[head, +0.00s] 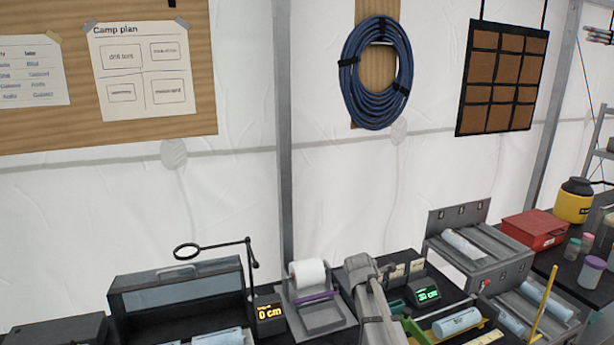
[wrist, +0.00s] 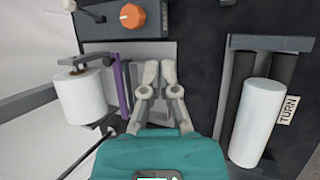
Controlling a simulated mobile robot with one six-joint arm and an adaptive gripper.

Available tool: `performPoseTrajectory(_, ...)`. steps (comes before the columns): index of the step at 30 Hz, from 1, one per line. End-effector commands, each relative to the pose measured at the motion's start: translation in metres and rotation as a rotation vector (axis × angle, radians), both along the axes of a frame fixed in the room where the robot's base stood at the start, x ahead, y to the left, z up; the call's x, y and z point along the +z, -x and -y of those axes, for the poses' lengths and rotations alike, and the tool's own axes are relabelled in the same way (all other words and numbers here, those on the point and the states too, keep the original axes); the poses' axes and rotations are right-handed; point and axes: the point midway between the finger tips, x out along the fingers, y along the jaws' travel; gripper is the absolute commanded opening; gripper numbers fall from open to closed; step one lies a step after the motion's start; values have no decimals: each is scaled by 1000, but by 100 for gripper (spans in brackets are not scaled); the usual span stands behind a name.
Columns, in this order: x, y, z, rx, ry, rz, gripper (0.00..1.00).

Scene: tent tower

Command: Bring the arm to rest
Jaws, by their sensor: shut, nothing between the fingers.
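My gripper (wrist: 160,72) shows in the wrist view with its two pale fingers close together and nothing between them. It is over a grey plate beside a white paper roll. In the head view a grey arm link of mine stands at the bench's middle; the fingertips cannot be made out there.
The white roll (head: 307,273) stands on a holder, with a purple bar (wrist: 122,88). Close by are a white cylinder (wrist: 257,122) on dark rollers, an orange knob (wrist: 131,15), an orange-lit display (head: 270,311), a magnifier (head: 187,251) and a red box (head: 535,230).

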Motion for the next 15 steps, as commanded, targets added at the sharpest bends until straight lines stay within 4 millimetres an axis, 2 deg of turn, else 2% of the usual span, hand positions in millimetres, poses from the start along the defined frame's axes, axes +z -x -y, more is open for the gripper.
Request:
performPoseTrajectory(1,-5,15,1,-64,-42,-1,0)
performPoseTrajectory(15,-34,116,-3,-717,-392,-22,0)
